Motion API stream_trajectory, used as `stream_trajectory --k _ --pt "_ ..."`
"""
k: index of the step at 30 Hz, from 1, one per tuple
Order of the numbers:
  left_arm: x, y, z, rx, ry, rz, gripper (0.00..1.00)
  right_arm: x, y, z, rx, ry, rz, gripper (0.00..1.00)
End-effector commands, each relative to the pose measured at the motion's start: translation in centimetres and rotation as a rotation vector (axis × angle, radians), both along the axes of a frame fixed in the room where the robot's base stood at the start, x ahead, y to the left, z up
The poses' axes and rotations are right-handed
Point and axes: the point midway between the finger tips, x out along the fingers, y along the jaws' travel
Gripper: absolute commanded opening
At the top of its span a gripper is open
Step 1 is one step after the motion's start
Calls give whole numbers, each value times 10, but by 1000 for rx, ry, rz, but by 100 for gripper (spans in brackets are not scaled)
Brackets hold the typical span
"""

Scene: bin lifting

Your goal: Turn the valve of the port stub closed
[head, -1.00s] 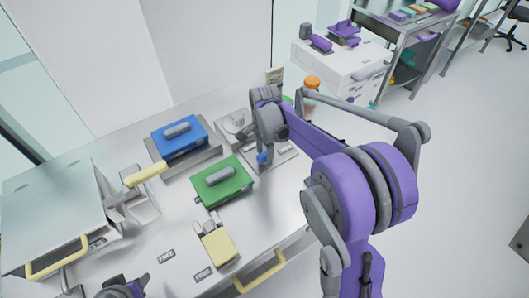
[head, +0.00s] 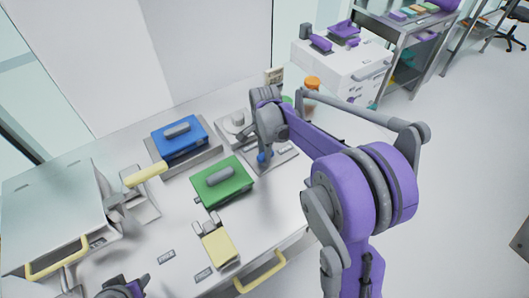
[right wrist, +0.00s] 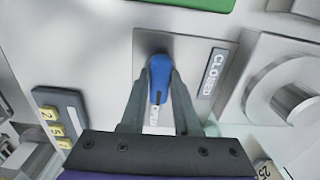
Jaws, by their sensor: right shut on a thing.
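The port stub's valve has a blue handle (right wrist: 159,78) over a grey plate (right wrist: 190,65). A CLOSED label (right wrist: 212,72) is to the right of the handle, and another label below it (right wrist: 152,118) is partly hidden by my fingers. My right gripper (right wrist: 158,85) is shut on the blue handle, one finger on each side. In the head view the right gripper (head: 266,148) reaches down to the blue handle (head: 265,157) at the back right of the counter. My left gripper (head: 125,289) is only partly in view at the bottom left edge.
A green-lidded box (head: 222,181) and a blue-lidded box (head: 180,138) stand left of the valve. A metal bin with a yellow handle (head: 57,257) is at far left. An orange-capped jar (head: 312,84) stands behind my right arm.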

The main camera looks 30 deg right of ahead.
Motion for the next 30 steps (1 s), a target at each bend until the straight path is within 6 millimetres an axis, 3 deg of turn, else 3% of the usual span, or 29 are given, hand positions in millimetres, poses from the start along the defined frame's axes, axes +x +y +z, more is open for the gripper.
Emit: stream_trajectory --k 11,30 --pt "-4 0 -10 0 7 0 50 0 0 -1 0 1 234 0" --pt "-9 0 -27 0 16 0 50 0 0 0 0 0 842 0"
